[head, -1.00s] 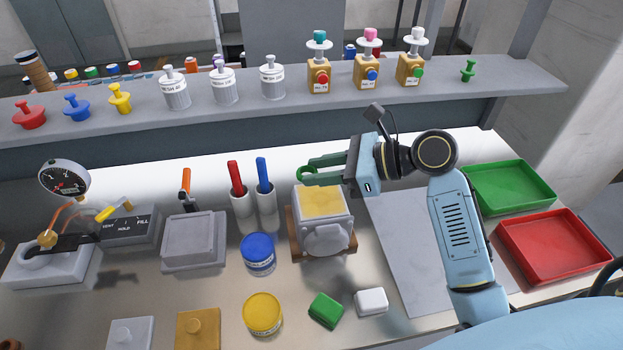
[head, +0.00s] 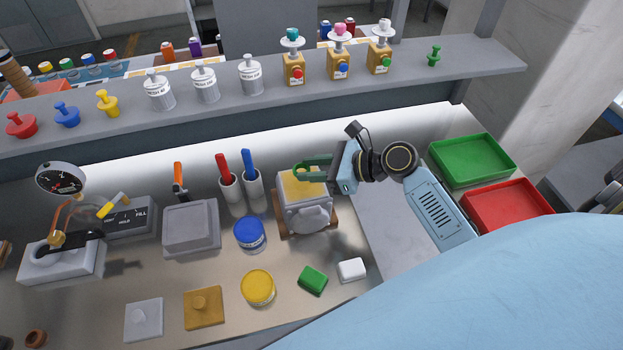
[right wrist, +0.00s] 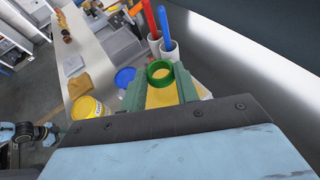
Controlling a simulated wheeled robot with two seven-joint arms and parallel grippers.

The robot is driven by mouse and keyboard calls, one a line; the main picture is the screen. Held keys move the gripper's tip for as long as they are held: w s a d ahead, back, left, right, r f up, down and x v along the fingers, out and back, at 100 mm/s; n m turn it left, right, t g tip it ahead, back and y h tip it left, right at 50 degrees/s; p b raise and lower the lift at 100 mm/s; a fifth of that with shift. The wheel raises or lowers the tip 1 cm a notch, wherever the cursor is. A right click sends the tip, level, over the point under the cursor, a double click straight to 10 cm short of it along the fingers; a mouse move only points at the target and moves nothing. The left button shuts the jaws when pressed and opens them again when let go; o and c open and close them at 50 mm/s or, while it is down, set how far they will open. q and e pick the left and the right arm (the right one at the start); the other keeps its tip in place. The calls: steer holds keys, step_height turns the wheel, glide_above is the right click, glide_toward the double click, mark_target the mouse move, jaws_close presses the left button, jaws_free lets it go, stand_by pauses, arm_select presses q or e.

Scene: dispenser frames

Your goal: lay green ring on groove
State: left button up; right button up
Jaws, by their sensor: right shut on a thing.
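The green ring (right wrist: 160,72) is between the fingertips of my right gripper (head: 308,168), which is shut on it. In the head view the ring and fingers are over the yellow top (head: 294,187) of a grey block on a brown base (head: 336,222). In the right wrist view the ring is in front of that yellow surface (right wrist: 162,97). I cannot tell whether the ring touches it. No groove is clearly visible; the ring and fingers hide part of the top.
Red and blue handled tools stand in white holders (head: 231,190) just left of the block. A blue tub (head: 250,234) is at its front left. A green tray (head: 472,160) and a red tray (head: 505,205) lie to the right. A shelf (head: 480,70) runs behind.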

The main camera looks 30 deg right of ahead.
mark_target(315, 187)
arm_select(q)
steer(key=shift+s+f+b, duration=0.3)
steer(key=shift+s+f, duration=0.1)
steer(key=shift+s, duration=0.2)
arm_select(e)
steer(key=shift+f, duration=1.85)
steer(key=shift+f, duration=0.15)
steer(key=o, duration=0.9)
steer(key=shift+s+d+r, duration=0.25)
steer(key=shift+r, duration=0.05)
arm_select(q)
steer(key=shift+w, duration=0.1)
arm_select(e)
steer(key=v, duration=1.1)
steer(key=shift+s+d, duration=0.15)
